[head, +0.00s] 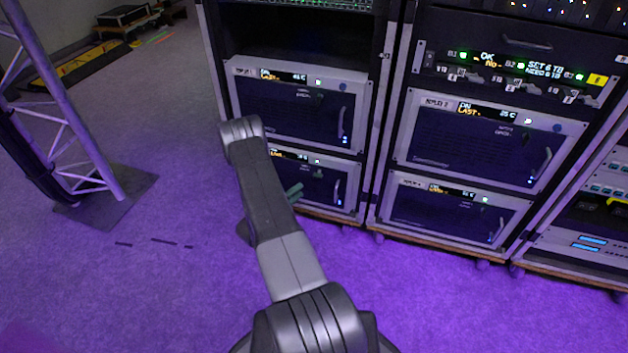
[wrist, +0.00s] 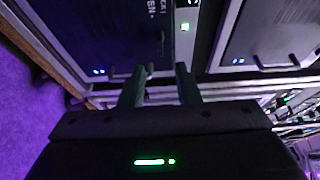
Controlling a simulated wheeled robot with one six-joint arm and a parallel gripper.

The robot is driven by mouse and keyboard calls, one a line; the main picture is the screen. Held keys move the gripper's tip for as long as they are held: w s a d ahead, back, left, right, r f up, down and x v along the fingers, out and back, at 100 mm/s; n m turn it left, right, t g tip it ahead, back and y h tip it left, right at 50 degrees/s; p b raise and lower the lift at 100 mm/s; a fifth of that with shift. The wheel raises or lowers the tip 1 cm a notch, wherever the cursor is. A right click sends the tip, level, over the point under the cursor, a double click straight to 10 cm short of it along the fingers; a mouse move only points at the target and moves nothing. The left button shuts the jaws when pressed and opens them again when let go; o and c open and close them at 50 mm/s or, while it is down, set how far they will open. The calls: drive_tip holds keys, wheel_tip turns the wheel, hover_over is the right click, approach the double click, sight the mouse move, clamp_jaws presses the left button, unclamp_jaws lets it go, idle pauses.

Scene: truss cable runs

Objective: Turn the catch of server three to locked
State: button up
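Server three appears to be the lower server (head: 308,186) in the left rack. My arm covers its left part, and its number label is hidden. In the wrist view its dark front (wrist: 95,25) is at the upper left, turned sideways, with part of the lock and open lettering. My gripper (wrist: 161,72) is open, its two green fingers apart in front of the server's edge by the lettering. It also shows in the head view (head: 294,192). The catch is not clear: a small dark shape lies by the left fingertip, and I cannot tell its setting or whether I touch it.
The upper server (head: 295,112) of the left rack is directly above, and its handle (wrist: 285,64) shows in the wrist view. The right rack holds two more servers (head: 480,140). A truss foot (head: 105,200) stands at the left.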

drive_tip(key=b+x, duration=0.2)
drive_tip(key=x, duration=0.7)
drive_tip(key=shift+w+d, duration=0.25)
drive_tip(key=shift+c, duration=0.2)
clamp_jaws()
